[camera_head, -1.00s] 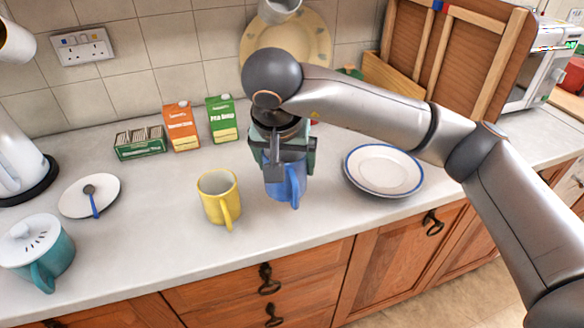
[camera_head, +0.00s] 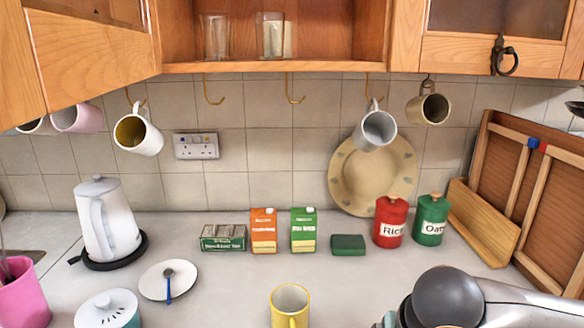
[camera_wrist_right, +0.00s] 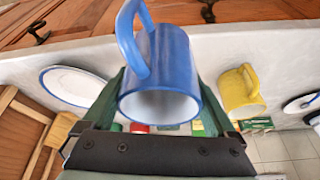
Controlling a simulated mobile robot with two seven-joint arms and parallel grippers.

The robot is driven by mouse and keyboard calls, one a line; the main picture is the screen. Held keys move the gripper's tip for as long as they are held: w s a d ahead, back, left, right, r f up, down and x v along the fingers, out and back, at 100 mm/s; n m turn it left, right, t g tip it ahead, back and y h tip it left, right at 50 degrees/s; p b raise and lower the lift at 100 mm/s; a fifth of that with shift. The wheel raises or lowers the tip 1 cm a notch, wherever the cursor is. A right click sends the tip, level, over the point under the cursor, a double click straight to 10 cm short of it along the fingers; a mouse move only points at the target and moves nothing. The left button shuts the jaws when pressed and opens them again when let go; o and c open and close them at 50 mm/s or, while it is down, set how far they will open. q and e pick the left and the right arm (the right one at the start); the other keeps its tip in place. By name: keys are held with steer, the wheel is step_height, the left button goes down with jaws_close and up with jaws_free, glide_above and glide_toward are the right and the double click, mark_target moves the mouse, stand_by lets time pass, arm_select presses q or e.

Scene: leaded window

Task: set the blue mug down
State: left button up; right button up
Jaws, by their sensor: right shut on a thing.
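The blue mug (camera_wrist_right: 172,52) is in the right wrist view, with its pale inside facing the camera and its handle at the upper left. My right gripper (camera_wrist_right: 160,95) is shut on it, with a dark green finger on each side of the body. I cannot tell whether the mug's base touches the worktop. The head view shows only part of my right arm at the lower right, and the mug is out of its frame. My left gripper is in neither view.
The yellow mug (camera_head: 290,305) stands on the worktop (camera_head: 225,290), left of my right arm; it also shows in the wrist view (camera_wrist_right: 238,92). A blue-rimmed plate (camera_wrist_right: 75,84) lies on the mug's other side.

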steer(key=s+d+f+n, duration=0.2)
steer(key=s+d, duration=0.1)
steer(key=shift+s+f+y+p, duration=0.1)
steer(key=shift+f+y+p, duration=0.2)
steer(key=shift+p, duration=0.1)
steer(key=shift+s+r, duration=0.1)
stand_by(0.4)
